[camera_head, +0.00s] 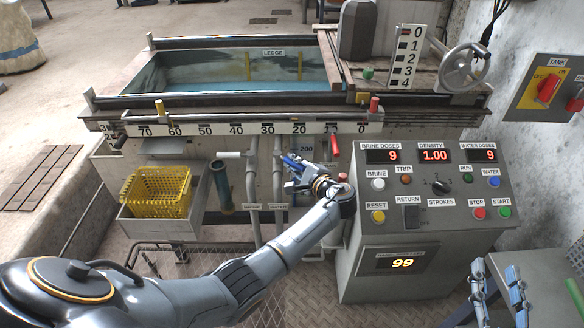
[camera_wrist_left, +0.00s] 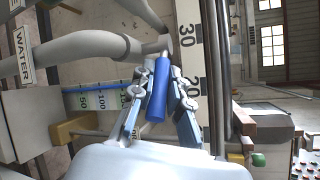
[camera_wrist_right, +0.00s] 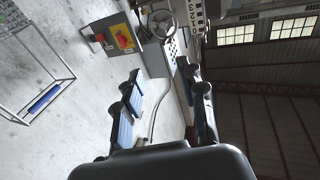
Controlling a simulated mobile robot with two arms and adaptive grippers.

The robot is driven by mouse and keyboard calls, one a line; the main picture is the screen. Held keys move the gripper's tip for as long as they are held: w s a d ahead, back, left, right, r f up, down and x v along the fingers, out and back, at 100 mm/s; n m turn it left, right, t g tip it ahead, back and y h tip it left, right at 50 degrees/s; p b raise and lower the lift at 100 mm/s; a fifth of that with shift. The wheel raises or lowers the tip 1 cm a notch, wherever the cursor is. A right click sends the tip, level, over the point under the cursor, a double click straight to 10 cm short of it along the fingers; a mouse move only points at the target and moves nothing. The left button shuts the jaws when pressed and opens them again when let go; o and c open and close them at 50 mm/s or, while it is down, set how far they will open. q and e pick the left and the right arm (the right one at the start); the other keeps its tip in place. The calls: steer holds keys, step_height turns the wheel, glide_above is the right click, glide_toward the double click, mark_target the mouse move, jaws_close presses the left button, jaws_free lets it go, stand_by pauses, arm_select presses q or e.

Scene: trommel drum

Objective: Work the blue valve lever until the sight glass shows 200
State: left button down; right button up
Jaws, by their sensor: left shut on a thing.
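The blue valve lever (camera_wrist_left: 158,92) lies between the fingers of my left gripper (camera_wrist_left: 152,112) in the left wrist view. The gripper is shut on the lever's handle, which joins a grey pipe. In the head view my left gripper (camera_head: 296,172) is at the pipes under the tank, with the lever's blue tip (camera_head: 290,160) beside it. The sight glass (camera_wrist_left: 105,88) shows a blue strip beside a scale with 50 and 100; its level is not readable. A 200 mark (camera_head: 306,149) shows in the head view. My right gripper (camera_wrist_right: 165,100) is open and empty.
The control panel (camera_head: 430,190) stands right of the lever, showing 9, 1.00 and 9. A red lever (camera_head: 335,146) hangs nearby, and a white one (camera_head: 230,154) is left. A yellow basket (camera_head: 156,190) sits left. The water tank (camera_head: 230,70) is above.

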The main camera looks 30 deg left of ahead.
arm_select(q)
steer(key=shift+w+g, duration=0.1)
steer(key=shift+g, duration=0.2)
arm_select(e)
steer(key=shift+a+r+t, duration=0.15)
steer(key=shift+r+t, duration=0.45)
steer(key=shift+r, duration=0.35)
arm_select(q)
steer(key=c, duration=1.6)
jaws_free()
steer(key=shift+o, duration=0.2)
steer(key=shift+o, duration=1.2)
steer(key=r, duration=0.7)
steer(key=shift+w+a+r, duration=0.2)
steer(key=shift+w+a, duration=0.05)
steer(key=shift+w, duration=0.1)
steer(key=r, duration=0.2)
steer(key=s+r, duration=0.1)
steer(key=shift+d, duration=0.35)
steer(key=shift+c, duration=1.2)
steer(key=shift+w+a+f, duration=0.15)
steer(key=shift+w+f, duration=0.05)
